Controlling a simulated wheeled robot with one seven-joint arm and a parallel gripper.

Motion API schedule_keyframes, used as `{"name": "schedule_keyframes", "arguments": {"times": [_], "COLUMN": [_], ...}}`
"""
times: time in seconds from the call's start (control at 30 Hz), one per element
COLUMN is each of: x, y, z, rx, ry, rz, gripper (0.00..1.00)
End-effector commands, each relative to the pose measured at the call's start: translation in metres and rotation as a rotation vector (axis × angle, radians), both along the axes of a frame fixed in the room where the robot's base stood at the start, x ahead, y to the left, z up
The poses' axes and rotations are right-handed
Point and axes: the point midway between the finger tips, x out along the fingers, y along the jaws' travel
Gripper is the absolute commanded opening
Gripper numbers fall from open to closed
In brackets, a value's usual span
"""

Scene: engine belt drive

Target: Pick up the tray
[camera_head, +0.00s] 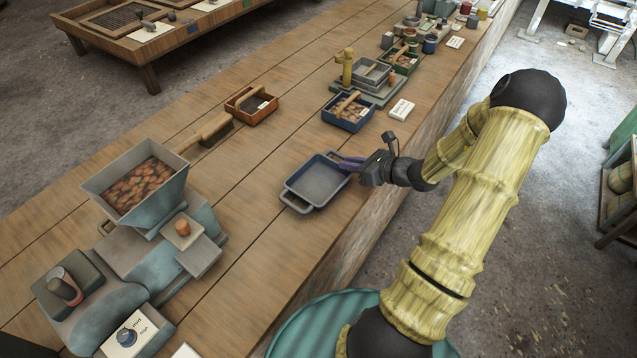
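The tray (290,187) is shallow, blue-rimmed and grey inside, and it looks empty. It lies on the wooden bench near the front edge, with a loop handle at its lower left end. My gripper (346,161) is at the tray's upper right end, reaching in from the right. Its purple-grey fingers are at or over the rim there, where they hide any handle on that side. I cannot tell whether the fingers are open or shut on the tray, or whether they touch it.
A hopper machine (139,187) with brown pieces stands on the left. A blue box (347,112) with a wooden handle and a white label card (401,109) lie beyond my gripper. An orange box (251,106) and a brush (206,132) lie farther left. Bench around the tray is clear.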

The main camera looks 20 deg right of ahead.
Motion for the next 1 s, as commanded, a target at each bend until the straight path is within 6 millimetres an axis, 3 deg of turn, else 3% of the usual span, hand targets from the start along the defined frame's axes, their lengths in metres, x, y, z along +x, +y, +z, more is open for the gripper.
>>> {"name": "schedule_keyframes", "arguments": {"times": [0.23,0.6,1.0], "x": [0.004,0.036,0.036], "y": [0.004,0.026,0.026], "z": [-0.005,-0.028,-0.027], "rx": [0.004,0.002,0.002], "ry": [0.001,0.000,0.000], "rz": [0.001,0.001,0.000], "gripper": [0.14,0.14,0.14]}}
